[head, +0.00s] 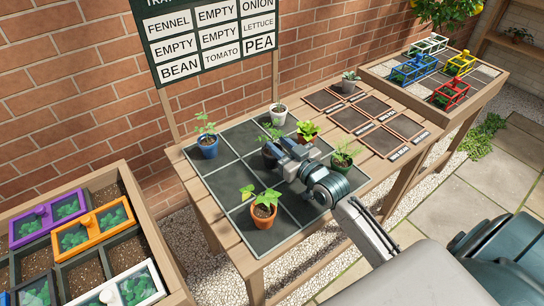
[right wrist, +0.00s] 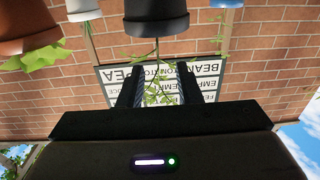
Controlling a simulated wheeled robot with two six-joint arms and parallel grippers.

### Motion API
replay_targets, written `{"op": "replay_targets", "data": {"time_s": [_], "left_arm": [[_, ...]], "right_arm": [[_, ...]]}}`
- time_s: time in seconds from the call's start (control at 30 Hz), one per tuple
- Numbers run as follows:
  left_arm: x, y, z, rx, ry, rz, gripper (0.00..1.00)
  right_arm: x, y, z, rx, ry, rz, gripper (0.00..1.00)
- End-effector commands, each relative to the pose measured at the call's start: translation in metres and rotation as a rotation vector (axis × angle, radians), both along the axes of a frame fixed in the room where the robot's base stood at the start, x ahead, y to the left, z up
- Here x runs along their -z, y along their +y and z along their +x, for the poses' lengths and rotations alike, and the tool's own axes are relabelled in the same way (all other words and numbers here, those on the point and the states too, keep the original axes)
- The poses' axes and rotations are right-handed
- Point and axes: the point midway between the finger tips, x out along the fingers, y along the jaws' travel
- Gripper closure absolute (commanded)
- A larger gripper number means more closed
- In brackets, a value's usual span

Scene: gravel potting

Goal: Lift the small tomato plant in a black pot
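The small plant with thin green leaves (head: 272,132) stands in a black pot (head: 267,160) on the grid mat, partly hidden behind my right gripper (head: 276,157). In the right wrist view, which is upside down, the black pot (right wrist: 156,18) is just beyond my fingertips. Its stem and leaves (right wrist: 160,88) show between the two fingers. The right gripper (right wrist: 156,70) is open, with its fingers apart on both sides of the foliage. I cannot tell whether a finger touches the plant. My left gripper is not in view.
Close around are a blue pot (head: 208,150), a white pot (head: 278,117), a terracotta pot (head: 264,216) in front, and a teal pot (head: 342,161) to the right. A labelled board (head: 205,42) stands behind. Some mat cells (head: 225,182) are empty.

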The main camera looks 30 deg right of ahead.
Motion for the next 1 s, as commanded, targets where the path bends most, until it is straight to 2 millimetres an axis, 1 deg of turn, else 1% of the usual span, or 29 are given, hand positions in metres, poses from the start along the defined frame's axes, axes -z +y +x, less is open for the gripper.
{"op": "replay_targets", "data": {"time_s": [0.2,0.33,0.43,0.67,0.8,0.83,1.0], "left_arm": [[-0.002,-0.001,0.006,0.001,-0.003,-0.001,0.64],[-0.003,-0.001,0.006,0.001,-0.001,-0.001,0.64],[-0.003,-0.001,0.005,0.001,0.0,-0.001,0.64],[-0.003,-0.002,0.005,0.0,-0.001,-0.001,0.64],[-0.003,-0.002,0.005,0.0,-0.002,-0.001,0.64],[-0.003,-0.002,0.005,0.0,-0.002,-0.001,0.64],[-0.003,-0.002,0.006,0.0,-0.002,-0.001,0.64]], "right_arm": [[-0.001,0.006,0.032,0.0,-0.003,0.006,0.69],[-0.001,0.009,0.048,0.0,-0.001,0.003,0.69],[-0.001,0.01,0.053,0.0,-0.001,0.0,0.69],[-0.001,0.01,0.054,-0.001,0.0,0.0,0.69],[-0.001,0.01,0.054,-0.001,-0.001,0.0,0.96],[-0.001,0.01,0.054,-0.001,-0.001,0.0,1.0],[-0.001,0.01,0.054,-0.001,-0.001,0.0,1.0]]}}
